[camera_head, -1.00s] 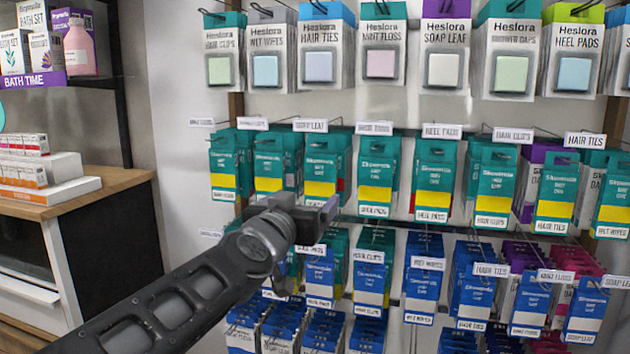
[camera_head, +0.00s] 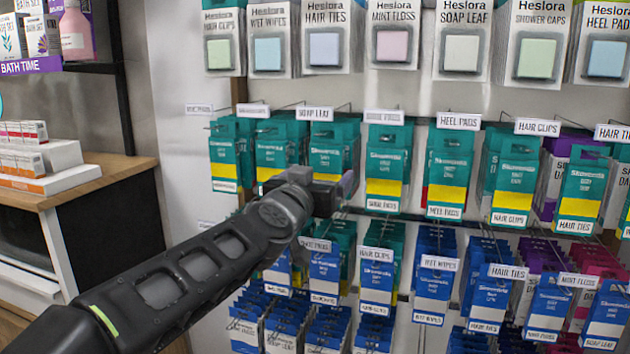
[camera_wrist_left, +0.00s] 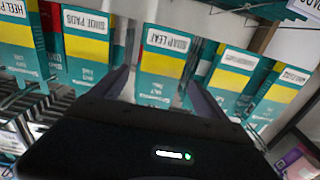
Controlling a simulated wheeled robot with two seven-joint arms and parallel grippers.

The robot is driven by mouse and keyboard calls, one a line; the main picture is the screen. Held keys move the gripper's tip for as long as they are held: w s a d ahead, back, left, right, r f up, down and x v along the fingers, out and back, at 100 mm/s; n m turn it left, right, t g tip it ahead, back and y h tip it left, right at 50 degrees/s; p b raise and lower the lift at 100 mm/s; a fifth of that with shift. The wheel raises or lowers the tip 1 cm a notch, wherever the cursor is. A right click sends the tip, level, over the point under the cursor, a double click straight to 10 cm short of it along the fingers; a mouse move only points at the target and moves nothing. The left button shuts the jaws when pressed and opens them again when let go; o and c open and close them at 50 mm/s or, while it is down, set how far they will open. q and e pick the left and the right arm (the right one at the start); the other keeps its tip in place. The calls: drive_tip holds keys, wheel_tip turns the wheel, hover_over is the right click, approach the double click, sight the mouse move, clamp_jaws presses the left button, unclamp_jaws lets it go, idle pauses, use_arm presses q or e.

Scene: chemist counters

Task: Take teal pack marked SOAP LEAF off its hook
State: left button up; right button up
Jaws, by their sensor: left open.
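The teal SOAP LEAF pack (camera_head: 327,148) hangs third from the left in the teal row in the head view, under a hook tag reading SOAP LEAF (camera_head: 315,114). It has a yellow band and a white label. My left gripper (camera_head: 336,188) is in front of its lower part and hides its label there. In the left wrist view the pack (camera_wrist_left: 158,88) shows inverted, its SOAP LEAF label readable, between the two open fingers of my left gripper (camera_wrist_left: 162,92). Whether the fingers reach around its sides is unclear. My right gripper is not in view.
Similar teal packs hang close on both sides, including SHOE PADS (camera_head: 385,160) and HEEL PADS (camera_head: 448,170). Blue packs (camera_head: 324,272) hang below, and white Heslora packs (camera_head: 325,40) hang above. A wooden counter (camera_head: 100,180) stands at left.

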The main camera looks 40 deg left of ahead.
sight(325, 168)
use_arm(q)
drive_tip(key=shift+x, duration=2.25)
drive_tip(key=shift+c, duration=0.2)
drive_tip(key=c, duration=1.4)
drive_tip(key=shift+r, duration=0.1)
drive_tip(key=shift+r+p, duration=0.3)
drive_tip(key=shift+p, duration=0.3)
drive_tip(key=shift+s+d, duration=0.1)
drive_tip(key=shift+s, duration=0.15)
drive_tip(key=v, duration=0.7)
drive_tip(key=shift+s+p, duration=0.25)
drive_tip(key=shift+p, duration=0.1)
